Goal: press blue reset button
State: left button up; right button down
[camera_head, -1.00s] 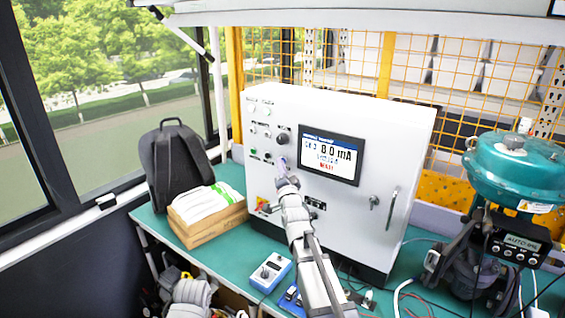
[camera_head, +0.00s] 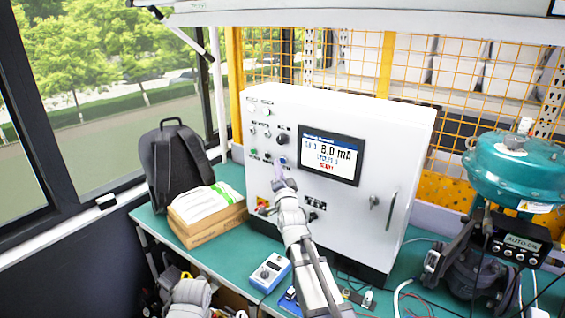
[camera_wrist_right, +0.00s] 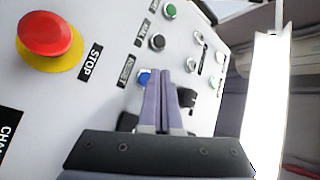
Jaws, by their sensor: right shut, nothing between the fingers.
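The blue reset button (camera_head: 283,161) is at the lower right of the small controls on the white cabinet's front. In the right wrist view the blue button (camera_wrist_right: 144,76) is beside the fingertips, partly hidden by the left finger, next to its label. My right gripper (camera_head: 278,170) is in front of the panel, just below the button in the head view. Its two purple fingers (camera_wrist_right: 160,74) are shut together with nothing between them. A gap to the panel seems to show, but its depth is hard to tell.
A red stop button (camera_wrist_right: 49,35) on a yellow ring sits on the same panel. A black knob (camera_head: 283,139) and a display (camera_head: 331,155) reading 8.0 mA are near. A cardboard box (camera_head: 209,227), a backpack (camera_head: 176,164) and a teal valve actuator (camera_head: 514,170) flank the cabinet.

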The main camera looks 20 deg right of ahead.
jog(key=shift+s+a, duration=0.75)
jog(key=shift+a, duration=0.2)
jog(key=shift+s+a, duration=0.75)
jog(key=shift+a, duration=0.2)
jog(key=s+a+f+n+g+y, duration=0.3)
jog(key=s+a+f+n+g, duration=0.3)
jog(key=a+f, duration=0.3)
jog(key=s+a+f+n+g+y, duration=0.2)
jog(key=s+a+f+n+g, duration=0.35)
jog(key=a+f, duration=0.4)
jog(key=s+d+f+n+g+h, duration=0.1)
jog(key=s+f+g, duration=0.3)
jog(key=s, duration=0.7)
jog(key=s+d+f+n+g+h, duration=0.1)
jog(key=s+f+n+g, duration=0.3)
jog(key=s, duration=0.7)
jog(key=shift+s+d+f+g+h, duration=0.2)
jog(key=shift+s+d+g+h, duration=0.1)
jog(key=shift+g+h, duration=0.45)
jog(key=shift+n, duration=0.25)
